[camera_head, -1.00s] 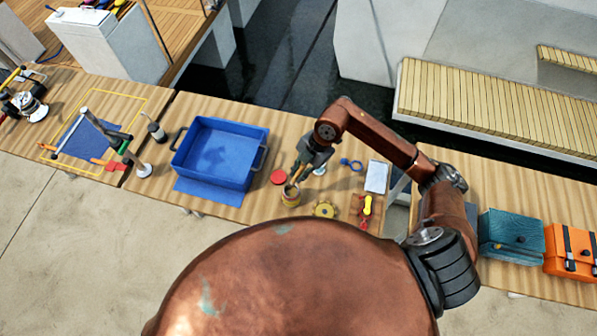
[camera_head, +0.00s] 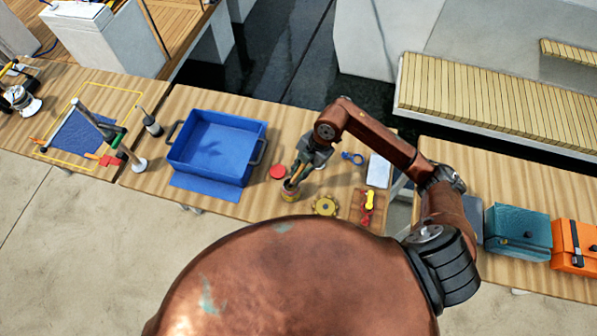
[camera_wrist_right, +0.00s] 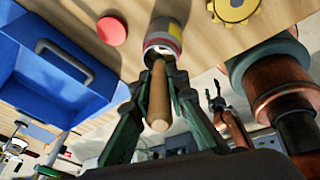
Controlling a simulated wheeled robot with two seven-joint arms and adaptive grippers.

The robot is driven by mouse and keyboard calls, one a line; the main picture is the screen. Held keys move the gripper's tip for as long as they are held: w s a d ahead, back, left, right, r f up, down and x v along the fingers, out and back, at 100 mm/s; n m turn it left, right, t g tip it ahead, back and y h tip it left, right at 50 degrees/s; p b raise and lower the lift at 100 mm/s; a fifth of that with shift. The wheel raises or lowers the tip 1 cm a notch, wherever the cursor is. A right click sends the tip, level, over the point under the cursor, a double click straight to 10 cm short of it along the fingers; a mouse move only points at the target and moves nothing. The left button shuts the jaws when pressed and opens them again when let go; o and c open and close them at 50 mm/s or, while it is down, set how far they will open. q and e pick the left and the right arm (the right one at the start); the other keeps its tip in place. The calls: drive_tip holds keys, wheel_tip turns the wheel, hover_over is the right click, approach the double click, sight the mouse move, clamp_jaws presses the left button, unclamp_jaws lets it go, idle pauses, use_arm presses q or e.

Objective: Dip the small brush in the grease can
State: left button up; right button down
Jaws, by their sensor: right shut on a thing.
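My right gripper (camera_head: 296,178) is over the grease can (camera_head: 290,194) on the wooden bench. In the right wrist view, its green fingers (camera_wrist_right: 152,100) are shut on the wooden handle of the small brush (camera_wrist_right: 159,95). The brush points down into the mouth of the open can (camera_wrist_right: 163,30); its bristles are hidden, so I cannot tell how deep they are. A round red lid (camera_head: 277,172) lies beside the can. A smaller gripper-like shape, perhaps my left gripper (camera_wrist_right: 215,100), shows in the right wrist view; its state is unclear.
A blue tray (camera_head: 254,163) stands left of the can. A yellow toothed wheel (camera_head: 325,205) lies close on the right. Farther right are a blue shackle-like piece (camera_head: 352,158), a white pad (camera_head: 378,170) and a red and yellow tool (camera_head: 369,201).

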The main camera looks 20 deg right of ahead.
drive_tip(key=shift+f+b, duration=0.3)
drive_tip(key=shift+f, duration=0.3)
idle(0.7)
drive_tip(key=shift+f, duration=0.1)
idle(1.3)
wheel_tip(320, 180, up, 7)
drive_tip(key=p, duration=0.6)
idle(1.0)
